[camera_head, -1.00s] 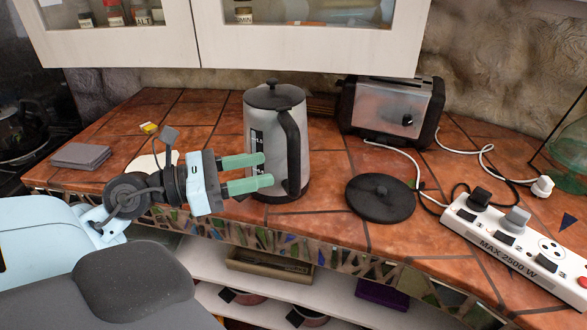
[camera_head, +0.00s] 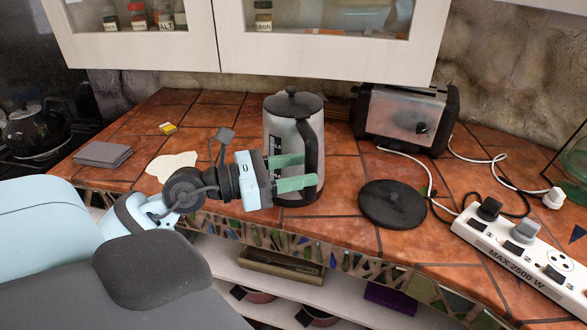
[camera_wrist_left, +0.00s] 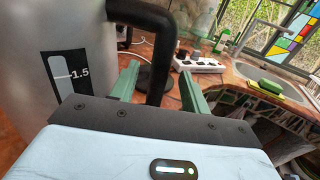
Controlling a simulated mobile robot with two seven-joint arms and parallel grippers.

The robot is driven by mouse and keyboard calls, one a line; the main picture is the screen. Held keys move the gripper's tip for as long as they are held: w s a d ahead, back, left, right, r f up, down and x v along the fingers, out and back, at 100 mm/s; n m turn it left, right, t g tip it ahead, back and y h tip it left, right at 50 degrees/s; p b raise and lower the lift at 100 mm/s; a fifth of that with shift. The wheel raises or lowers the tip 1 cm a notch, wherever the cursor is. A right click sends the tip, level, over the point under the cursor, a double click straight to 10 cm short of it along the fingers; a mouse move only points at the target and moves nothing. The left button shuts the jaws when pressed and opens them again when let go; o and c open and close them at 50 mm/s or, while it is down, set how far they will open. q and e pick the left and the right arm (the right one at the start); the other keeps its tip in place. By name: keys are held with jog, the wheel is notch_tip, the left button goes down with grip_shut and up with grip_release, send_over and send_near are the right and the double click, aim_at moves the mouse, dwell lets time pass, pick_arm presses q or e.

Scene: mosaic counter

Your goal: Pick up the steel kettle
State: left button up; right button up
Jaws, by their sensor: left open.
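The steel kettle (camera_head: 284,130) stands upright on the tiled counter, with a black lid and a black handle (camera_head: 312,150) on its right side. In the left wrist view the kettle body (camera_wrist_left: 58,50) with its level window fills the left, and the handle (camera_wrist_left: 159,62) runs down between the fingers. My left gripper (camera_head: 302,170) is open, its two green fingers in front of the kettle, at the handle. In the left wrist view the fingers (camera_wrist_left: 160,84) stand on either side of the handle, with gaps showing. My right gripper is not in view.
A toaster (camera_head: 405,118) stands behind to the right. A round black lid-like disc (camera_head: 392,205) lies right of the kettle, near a white power strip (camera_head: 525,255) with cables. Grey coasters (camera_head: 103,154) lie at left. Wall cabinets (camera_head: 140,45) hang above.

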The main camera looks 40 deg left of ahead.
pick_arm(q)
jog(key=shift+r+x, duration=0.2)
jog(key=shift+x, duration=0.85)
jog(key=shift+w+d+f+p, duration=0.15)
jog(key=shift+w+d+p, duration=0.05)
jog(key=shift+w+p, duration=0.15)
jog(key=shift+c, duration=0.4)
grip_shut()
